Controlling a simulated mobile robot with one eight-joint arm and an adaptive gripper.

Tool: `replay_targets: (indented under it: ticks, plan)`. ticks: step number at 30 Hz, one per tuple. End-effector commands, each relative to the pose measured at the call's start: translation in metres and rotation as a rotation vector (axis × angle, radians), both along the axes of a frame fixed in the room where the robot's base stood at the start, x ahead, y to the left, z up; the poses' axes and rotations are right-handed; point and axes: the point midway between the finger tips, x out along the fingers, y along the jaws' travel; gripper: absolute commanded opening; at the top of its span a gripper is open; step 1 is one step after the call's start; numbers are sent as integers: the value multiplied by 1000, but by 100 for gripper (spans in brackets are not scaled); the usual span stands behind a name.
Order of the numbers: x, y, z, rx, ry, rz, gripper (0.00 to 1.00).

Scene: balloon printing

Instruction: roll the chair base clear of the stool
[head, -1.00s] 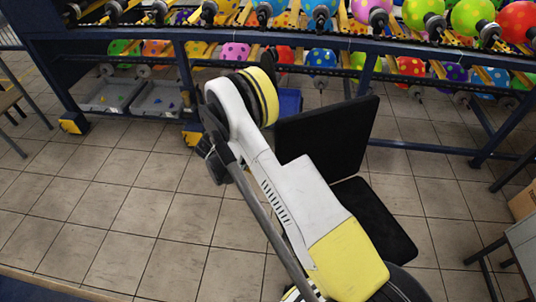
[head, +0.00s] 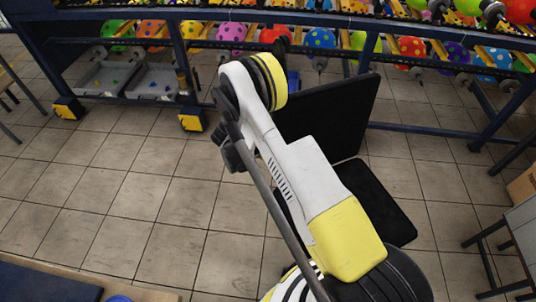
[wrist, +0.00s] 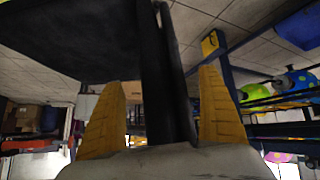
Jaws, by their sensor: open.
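A black chair shows in the head view, with an upright back panel (head: 340,110) and a flat seat (head: 378,200). My arm crosses in front of it, and the chair's base is hidden. In the wrist view my gripper (wrist: 160,88) is open, with one yellow finger on each side of a dark upright bar (wrist: 166,85). I cannot tell whether the fingers touch the bar. A large black panel (wrist: 70,35) fills the upper left there. A grey-topped piece with dark legs (head: 525,232) stands at the right edge; I cannot tell whether it is the stool.
A dark blue rack (head: 185,65) with colourful balloons runs across the back. Grey bins (head: 155,82) sit on its lower level. A blue mat (head: 45,283) lies at the bottom left. A brown box (head: 522,186) is at the right. The tiled floor left of my arm is clear.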

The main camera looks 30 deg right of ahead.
Motion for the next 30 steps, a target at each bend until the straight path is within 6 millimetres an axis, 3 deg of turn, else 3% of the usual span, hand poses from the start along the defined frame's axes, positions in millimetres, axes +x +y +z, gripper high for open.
replay_targets:
  ticks: [6, 17, 18, 24, 25, 30]
  plan:
    - [-2, -17, -17, 0, -1, -1, 88]
    - [-3, -20, -20, 0, 0, 0, 88]
    - [-3, -20, -20, 0, 0, 0, 86]
    - [-3, -20, -19, 0, 0, 0, 24]
    - [-3, -20, -19, 0, 0, 0, 21]
    - [-2, -20, -19, 0, 0, 0, 21]
